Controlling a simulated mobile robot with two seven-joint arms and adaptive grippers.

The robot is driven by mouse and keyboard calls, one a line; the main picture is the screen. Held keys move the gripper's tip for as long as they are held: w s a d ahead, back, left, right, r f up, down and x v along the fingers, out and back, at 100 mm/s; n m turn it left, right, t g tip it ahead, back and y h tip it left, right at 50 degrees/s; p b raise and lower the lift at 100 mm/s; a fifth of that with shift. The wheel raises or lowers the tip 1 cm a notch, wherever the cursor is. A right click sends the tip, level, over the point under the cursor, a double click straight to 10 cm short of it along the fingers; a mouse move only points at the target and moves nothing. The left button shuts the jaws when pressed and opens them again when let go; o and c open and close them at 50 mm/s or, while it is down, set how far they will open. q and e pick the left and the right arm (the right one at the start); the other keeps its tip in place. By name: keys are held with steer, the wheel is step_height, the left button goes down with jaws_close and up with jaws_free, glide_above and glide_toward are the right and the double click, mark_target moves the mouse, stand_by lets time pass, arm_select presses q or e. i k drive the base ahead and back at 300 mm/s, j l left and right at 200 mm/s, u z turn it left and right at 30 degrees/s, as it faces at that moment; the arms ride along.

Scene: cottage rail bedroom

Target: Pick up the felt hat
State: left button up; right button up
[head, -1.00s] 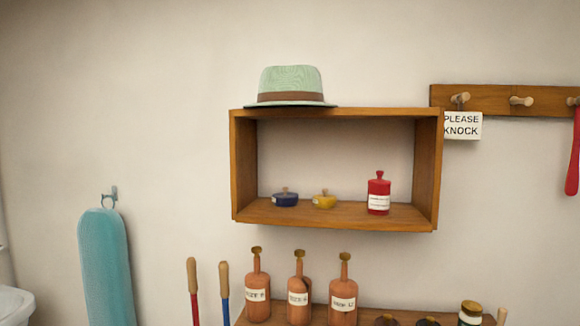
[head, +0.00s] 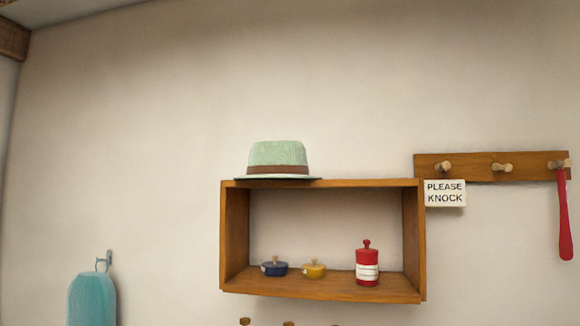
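The felt hat (head: 277,156) is pale green with a brown band and a dark-edged brim. It sits upright on the top board of a wooden wall shelf box (head: 360,184), towards its left end. The brim reaches close to the shelf's left edge. Neither of my grippers is in view.
Inside the shelf box stand a blue lidded pot (head: 274,268), a yellow lidded pot (head: 314,269) and a red canister (head: 367,266). At right, a peg rail (head: 475,169) holds a red shoehorn-like thing (head: 564,215), near a "PLEASE KNOCK" sign (head: 445,193). A teal board (head: 92,298) hangs lower left. The shelf top right of the hat is clear.

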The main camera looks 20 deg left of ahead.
mark_target(271, 160)
steer(key=l, duration=1.4)
steer(key=k, duration=0.05)
